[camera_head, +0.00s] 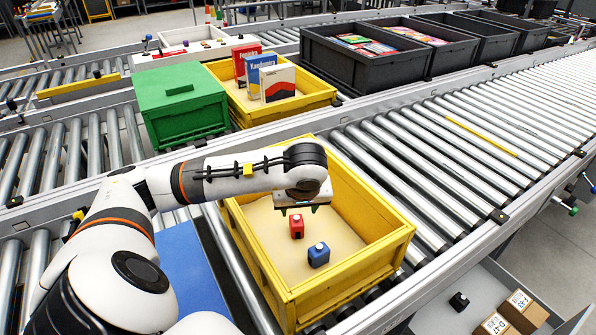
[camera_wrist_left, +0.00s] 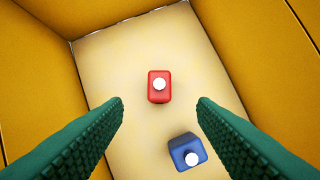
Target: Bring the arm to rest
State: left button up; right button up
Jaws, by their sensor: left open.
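My left arm comes in from the left in the head view. Its gripper (camera_head: 295,208) points down over the near yellow crate (camera_head: 352,279). In the left wrist view the two green ribbed fingers (camera_wrist_left: 160,105) stand wide apart with nothing between them. A red block with a white round top (camera_head: 297,226) stands on the crate floor below; it also shows ahead of the fingertips in the wrist view (camera_wrist_left: 159,91). A blue block with a white round top (camera_head: 318,255) stands near it; in the wrist view it is by the right finger (camera_wrist_left: 186,152). My right gripper is not in view.
A green lidded box (camera_head: 180,105) and a second yellow crate (camera_head: 300,108) with upright boxes stand behind. Dark grey crates (camera_head: 375,70) line the back conveyor. A blue panel (camera_head: 188,270) lies left of the near crate.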

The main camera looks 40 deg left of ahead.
pick_arm(q)
jog(key=shift+s+d+r, duration=0.15)
jog(key=shift+r, duration=0.35)
